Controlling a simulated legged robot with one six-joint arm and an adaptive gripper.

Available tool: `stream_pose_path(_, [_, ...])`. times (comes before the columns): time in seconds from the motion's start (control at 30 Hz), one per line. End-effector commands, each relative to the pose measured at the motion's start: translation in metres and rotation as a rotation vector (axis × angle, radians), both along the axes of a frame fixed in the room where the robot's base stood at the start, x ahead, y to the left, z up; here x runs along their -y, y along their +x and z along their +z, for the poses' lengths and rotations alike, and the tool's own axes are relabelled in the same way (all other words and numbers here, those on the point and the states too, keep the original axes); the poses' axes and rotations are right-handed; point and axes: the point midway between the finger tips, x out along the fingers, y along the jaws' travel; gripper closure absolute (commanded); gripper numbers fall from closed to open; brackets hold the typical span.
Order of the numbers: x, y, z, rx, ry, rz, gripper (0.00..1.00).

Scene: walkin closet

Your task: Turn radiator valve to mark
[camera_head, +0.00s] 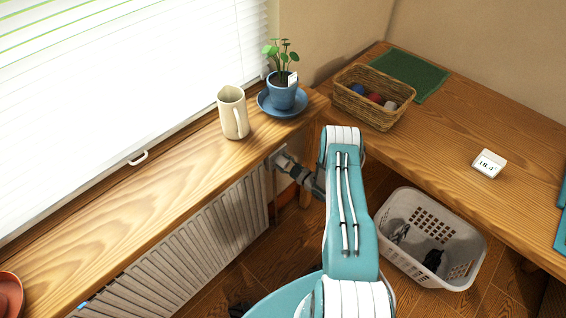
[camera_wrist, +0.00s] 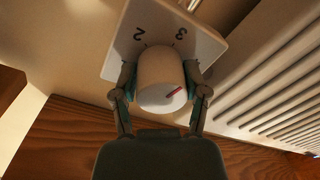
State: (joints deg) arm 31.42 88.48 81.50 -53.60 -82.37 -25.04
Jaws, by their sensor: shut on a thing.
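My gripper (camera_wrist: 160,92) is shut on the knob, one finger on each side. In the head view my gripper (camera_head: 288,165) reaches the valve at the radiator's right end, where my arm partly hides it.
The white radiator (camera_head: 190,245) runs under a wooden sill (camera_head: 150,185). On the sill stand a cream mug (camera_head: 232,112) and a potted plant (camera_head: 281,92) on a blue saucer. A desk (camera_head: 440,130) bears a basket (camera_head: 373,97). A white laundry basket (camera_head: 430,238) stands right of my arm.

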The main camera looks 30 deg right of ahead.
Motion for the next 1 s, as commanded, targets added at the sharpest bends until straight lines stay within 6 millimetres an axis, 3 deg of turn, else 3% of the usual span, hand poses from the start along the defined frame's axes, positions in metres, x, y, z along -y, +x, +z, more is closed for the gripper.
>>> stream_pose_path(1.0, [0.0,-0.004,-0.0064,-0.34,0.91,-0.011,0.89])
